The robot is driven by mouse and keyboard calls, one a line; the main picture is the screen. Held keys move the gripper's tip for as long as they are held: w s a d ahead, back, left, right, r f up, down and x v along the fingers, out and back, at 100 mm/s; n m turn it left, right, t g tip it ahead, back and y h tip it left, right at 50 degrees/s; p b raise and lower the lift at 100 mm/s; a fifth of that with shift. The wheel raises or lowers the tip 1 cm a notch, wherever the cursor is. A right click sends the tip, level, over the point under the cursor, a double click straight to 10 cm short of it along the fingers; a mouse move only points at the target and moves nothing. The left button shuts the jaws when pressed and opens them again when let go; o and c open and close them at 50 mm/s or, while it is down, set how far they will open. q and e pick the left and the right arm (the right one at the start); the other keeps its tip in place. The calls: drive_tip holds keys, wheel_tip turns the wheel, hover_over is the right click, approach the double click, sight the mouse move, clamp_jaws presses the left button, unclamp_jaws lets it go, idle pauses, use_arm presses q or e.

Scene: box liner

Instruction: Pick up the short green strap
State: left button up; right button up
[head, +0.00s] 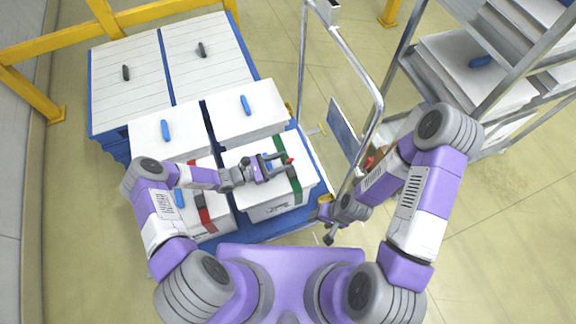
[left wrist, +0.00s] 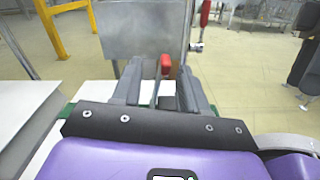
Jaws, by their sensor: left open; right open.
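A green strap (head: 296,185) lies across the front white box (head: 243,165), running front to back near the box's right side. Bits of green also show at both sides in the left wrist view (left wrist: 66,111). My left gripper (head: 287,163) is open and sits over the strap's middle, hiding part of it. A small red piece (left wrist: 166,65) shows between its fingers in the left wrist view; I cannot tell whether it touches them. My right gripper (head: 328,236) is open and empty, pointing down beside the blue base's right corner.
More white boxes with blue handles (head: 166,131) stand behind and left. A front-left box carries a dark strap with red (head: 203,212). A metal cart rail (head: 374,90) and a grey shelf rack (head: 405,45) stand right. Yellow railing (head: 110,23) runs behind.

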use_arm(q)
drive_tip(key=shift+d, duration=0.45)
drive_tip(key=x, duration=0.3)
drive_tip(key=b+x, duration=0.1)
drive_tip(key=x, duration=0.1)
drive_tip(key=shift+f, duration=0.3)
clamp_jaws()
